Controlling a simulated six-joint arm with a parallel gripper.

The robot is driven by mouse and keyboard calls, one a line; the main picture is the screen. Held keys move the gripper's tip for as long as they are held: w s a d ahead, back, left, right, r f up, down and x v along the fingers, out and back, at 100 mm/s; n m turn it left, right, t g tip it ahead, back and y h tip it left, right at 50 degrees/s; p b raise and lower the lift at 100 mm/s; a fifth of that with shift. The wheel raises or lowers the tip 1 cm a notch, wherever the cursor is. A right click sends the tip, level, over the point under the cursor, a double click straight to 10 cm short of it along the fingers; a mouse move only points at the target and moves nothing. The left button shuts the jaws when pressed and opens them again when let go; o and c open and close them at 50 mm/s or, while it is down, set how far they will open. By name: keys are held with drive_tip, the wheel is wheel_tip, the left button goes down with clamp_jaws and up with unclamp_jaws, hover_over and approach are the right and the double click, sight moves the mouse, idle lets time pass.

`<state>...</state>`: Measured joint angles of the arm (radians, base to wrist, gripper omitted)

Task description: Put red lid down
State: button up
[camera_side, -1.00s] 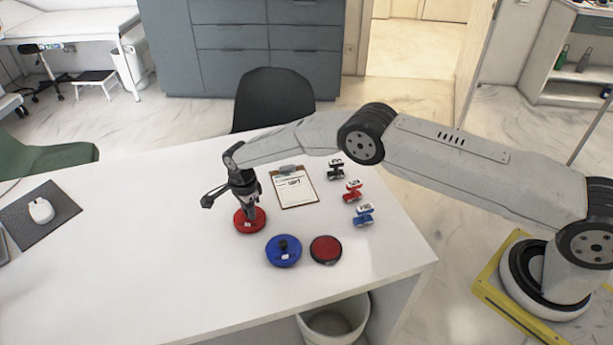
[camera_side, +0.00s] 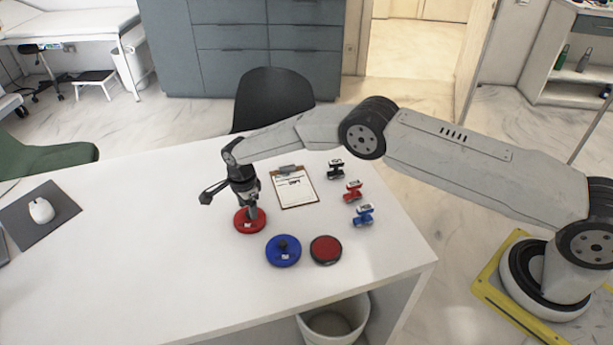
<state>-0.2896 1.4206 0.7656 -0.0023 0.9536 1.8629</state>
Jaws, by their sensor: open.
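The red lid (camera_side: 243,226) lies flat on the white desk (camera_side: 150,255), left of the blue lid. My gripper (camera_side: 252,212) points down over the middle of the red lid. Its jaws are open and sit low around or just above the lid's centre; the lid's knob is hidden behind them, so I cannot tell if they touch it. A blue lid (camera_side: 283,258) with a dark knob lies to the right and nearer the camera. A round dark-rimmed red piece (camera_side: 326,250) without a visible knob lies right of the blue lid.
A clipboard (camera_side: 295,186) lies behind the lids. A black (camera_side: 336,168), a red (camera_side: 353,190) and a blue (camera_side: 364,215) small item stand near the desk's right edge. A mouse (camera_side: 41,210) rests on a dark pad at far left. The desk between is clear.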

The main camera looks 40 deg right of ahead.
wheel_tip(320, 180, up, 11)
idle(0.5)
drive_tip(key=shift+f, duration=0.1)
idle(0.3)
drive_tip(key=s+d+r+n+t, duration=0.1)
drive_tip(key=s+d+r+n, duration=0.8)
drive_tip(key=s+d, duration=0.2)
drive_tip(key=s+d+n, duration=0.3)
drive_tip(key=s+n, duration=0.1)
drive_tip(key=s, duration=0.6)
drive_tip(key=s+d+n+t, duration=0.1)
drive_tip(key=s+d+n, duration=0.2)
drive_tip(key=s, duration=0.6)
drive_tip(key=shift+s+d+r+n+t, duration=0.3)
drive_tip(key=shift+s+r+n, duration=0.1)
drive_tip(key=shift+n, duration=0.6)
